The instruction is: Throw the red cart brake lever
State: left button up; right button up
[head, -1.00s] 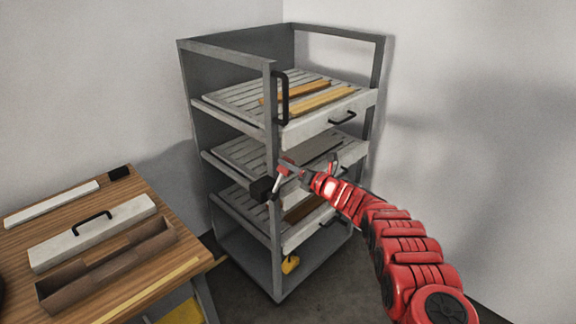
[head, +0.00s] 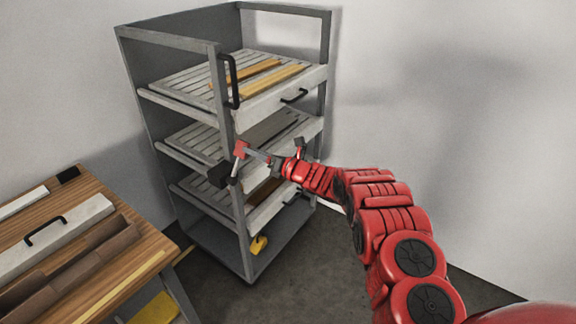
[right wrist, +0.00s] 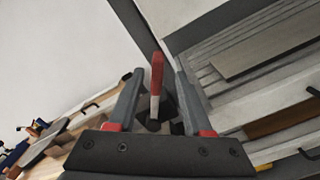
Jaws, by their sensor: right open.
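The brake lever has a red grip (head: 241,149) on a pale metal stem. It rises from a black block (head: 222,175) on the near post of the grey cart (head: 241,222), leaning slightly from upright. My right gripper (head: 265,157) is open just right of the lever in the head view. In the right wrist view, the red lever (right wrist: 157,75) stands between the two spread fingers of the gripper (right wrist: 159,92), with a gap on either side. I cannot tell whether a finger touches it. My left gripper is not in view.
The cart has slatted shelves bearing wooden strips (head: 272,80), pale drawer-like fronts and a black vertical handle (head: 233,82). A wooden bench (head: 140,228) with a pale lidded box (head: 60,240) and brown tray is at left. Floor shows right of the cart.

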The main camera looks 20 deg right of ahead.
jog(key=p+v, duration=1.1)
jog(key=v, duration=0.2)
jog(key=shift+s, duration=0.1)
